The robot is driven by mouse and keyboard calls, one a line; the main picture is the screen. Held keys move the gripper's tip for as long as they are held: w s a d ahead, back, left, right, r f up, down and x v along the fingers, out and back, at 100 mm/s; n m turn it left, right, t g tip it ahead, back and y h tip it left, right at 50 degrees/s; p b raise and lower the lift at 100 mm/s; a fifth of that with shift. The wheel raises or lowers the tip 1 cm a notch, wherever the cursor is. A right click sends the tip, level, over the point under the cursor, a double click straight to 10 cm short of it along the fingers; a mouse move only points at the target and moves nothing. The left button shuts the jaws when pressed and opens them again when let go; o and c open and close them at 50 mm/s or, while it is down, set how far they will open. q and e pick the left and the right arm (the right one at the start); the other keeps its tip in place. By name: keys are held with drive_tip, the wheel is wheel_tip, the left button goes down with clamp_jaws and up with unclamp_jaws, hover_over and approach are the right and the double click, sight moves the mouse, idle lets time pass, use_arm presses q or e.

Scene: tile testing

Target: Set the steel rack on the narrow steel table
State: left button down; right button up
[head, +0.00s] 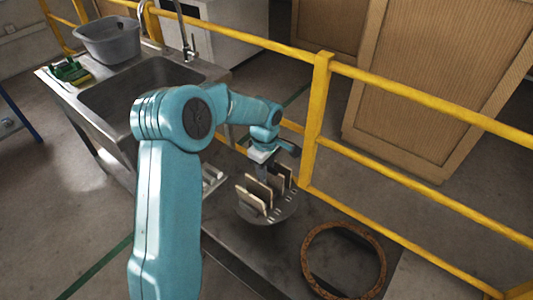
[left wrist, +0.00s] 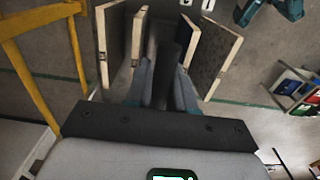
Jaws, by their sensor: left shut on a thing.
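The steel rack (head: 284,211) is a round grey slotted plate with several pale-edged tiles standing upright in it. My left gripper (head: 264,168) is above the rack's middle and shut on its central post. In the left wrist view the fingers (left wrist: 163,92) close around the rack's dark post (left wrist: 170,60), with tiles (left wrist: 215,62) on both sides. The narrow steel table (head: 285,250) is a dark grey top under and in front of the rack. The rack appears held over it; the gap beneath is hard to judge. My right gripper is not in view.
A brown cork-like ring (head: 308,258) lies on the table's right part. A yellow railing (head: 380,172) runs behind the table. A steel sink (head: 140,88) with a grey tub (head: 108,43) stands at back left. Wooden cabinets (head: 430,80) stand beyond the railing.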

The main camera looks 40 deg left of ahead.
use_arm(q)
wheel_tip(320, 180, down, 4)
drive_tip(key=shift+w+f, duration=0.15)
drive_tip(key=shift+f, duration=0.6)
wheel_tip(320, 180, down, 3)
drive_tip(key=shift+f+p, duration=0.1)
drive_tip(key=shift+p, duration=0.25)
drive_tip(key=shift+f, duration=0.1)
drive_tip(key=c, duration=1)
unclamp_jaws()
drive_tip(key=shift+o, duration=0.2)
